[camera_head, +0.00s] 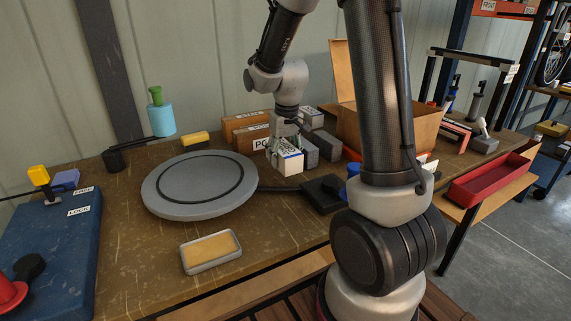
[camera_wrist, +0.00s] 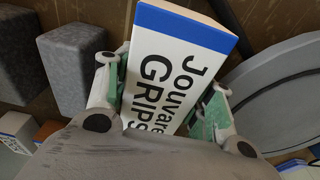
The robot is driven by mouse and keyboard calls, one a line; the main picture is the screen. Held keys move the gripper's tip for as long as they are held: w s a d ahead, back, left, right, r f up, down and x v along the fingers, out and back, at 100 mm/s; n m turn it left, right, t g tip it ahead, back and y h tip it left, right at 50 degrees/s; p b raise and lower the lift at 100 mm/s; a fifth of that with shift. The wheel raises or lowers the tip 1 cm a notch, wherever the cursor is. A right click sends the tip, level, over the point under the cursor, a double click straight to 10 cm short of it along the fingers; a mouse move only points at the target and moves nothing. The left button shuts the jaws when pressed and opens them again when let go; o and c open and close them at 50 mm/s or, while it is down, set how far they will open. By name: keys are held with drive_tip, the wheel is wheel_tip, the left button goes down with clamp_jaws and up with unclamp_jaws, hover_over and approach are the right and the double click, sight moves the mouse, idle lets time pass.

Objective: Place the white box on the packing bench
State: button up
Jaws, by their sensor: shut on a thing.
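The white box (camera_head: 288,159), with a blue band and dark lettering, is at the middle of the packing bench (camera_head: 282,218) in the head view. The far side of the box is hidden.
A round grey turntable (camera_head: 200,184) stands left of the box. Grey blocks (camera_head: 326,146) are close on its right, with brown boxes (camera_head: 250,131) behind. A black scale-like pad (camera_head: 322,193) lies in front. A yellow-topped tin (camera_head: 210,250) lies near the front edge.

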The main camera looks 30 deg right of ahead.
sight(285, 148)
drive_tip(key=shift+f, duration=1.95)
drive_tip(key=o, duration=1.2)
drive_tip(key=shift+f, duration=0.1)
drive_tip(key=shift+o, duration=0.2)
drive_tip(key=r, duration=0.4)
drive_tip(key=s+r, duration=0.1)
drive_tip(key=r, duration=0.7)
drive_tip(key=shift+s, duration=0.3)
drive_tip(key=s+r+t, duration=0.1)
drive_tip(key=s+r, duration=0.3)
drive_tip(key=s, duration=0.7)
drive_tip(key=s+r+t, duration=0.1)
drive_tip(key=s+r, duration=0.3)
drive_tip(key=s, duration=0.7)
drive_tip(key=shift+s+d+r+t, duration=0.15)
drive_tip(key=shift+d+r+t, duration=0.1)
drive_tip(key=shift+t, duration=0.15)
